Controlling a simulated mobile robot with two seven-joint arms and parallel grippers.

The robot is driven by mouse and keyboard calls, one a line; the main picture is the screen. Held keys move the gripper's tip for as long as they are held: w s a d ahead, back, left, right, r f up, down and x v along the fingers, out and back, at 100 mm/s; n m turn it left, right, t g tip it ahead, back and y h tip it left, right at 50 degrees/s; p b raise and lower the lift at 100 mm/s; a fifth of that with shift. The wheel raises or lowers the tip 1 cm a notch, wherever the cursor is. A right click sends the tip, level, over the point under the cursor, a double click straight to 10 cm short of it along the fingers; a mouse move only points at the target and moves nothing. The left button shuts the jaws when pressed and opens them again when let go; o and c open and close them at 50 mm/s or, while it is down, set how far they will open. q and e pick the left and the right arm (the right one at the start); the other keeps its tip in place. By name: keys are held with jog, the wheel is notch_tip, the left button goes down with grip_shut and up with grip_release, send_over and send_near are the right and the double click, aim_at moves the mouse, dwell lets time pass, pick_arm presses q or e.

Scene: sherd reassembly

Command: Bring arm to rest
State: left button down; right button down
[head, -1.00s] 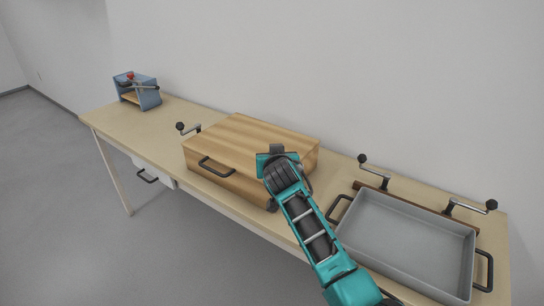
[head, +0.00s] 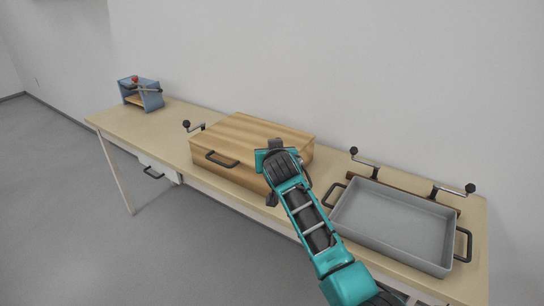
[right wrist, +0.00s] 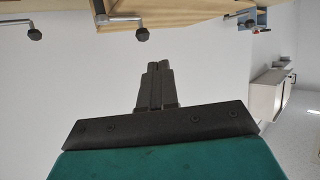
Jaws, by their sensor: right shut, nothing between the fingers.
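My right arm (head: 315,225) reaches in from the bottom right of the head view, its hand end over the right part of the wooden box. In the right wrist view my right gripper (right wrist: 158,66) is shut, its two dark fingers together with nothing between them. Its fingertips are hard to make out in the head view. My left gripper and left arm are not in view.
A long table (head: 140,125) stands along the wall. On it are a closed wooden box (head: 255,135) with a black handle, an empty grey tray (head: 395,225) with handles, crank levers (head: 365,160), and a blue press-like device (head: 142,93) at the far left. A drawer (head: 155,168) hangs below.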

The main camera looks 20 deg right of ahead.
jog(key=s+f+n+g+y, duration=0.1)
jog(key=s+f+n+y, duration=0.15)
jog(key=s+f, duration=1.4)
jog(key=s+a+f+n+y, duration=0.1)
jog(key=s+f, duration=0.1)
jog(key=s, duration=0.8)
jog(key=s+a+f+n+g+y, duration=0.1)
jog(key=s+a+f, duration=0.1)
jog(key=s, duration=0.8)
jog(key=shift+g, duration=0.3)
jog(key=shift+d, duration=0.15)
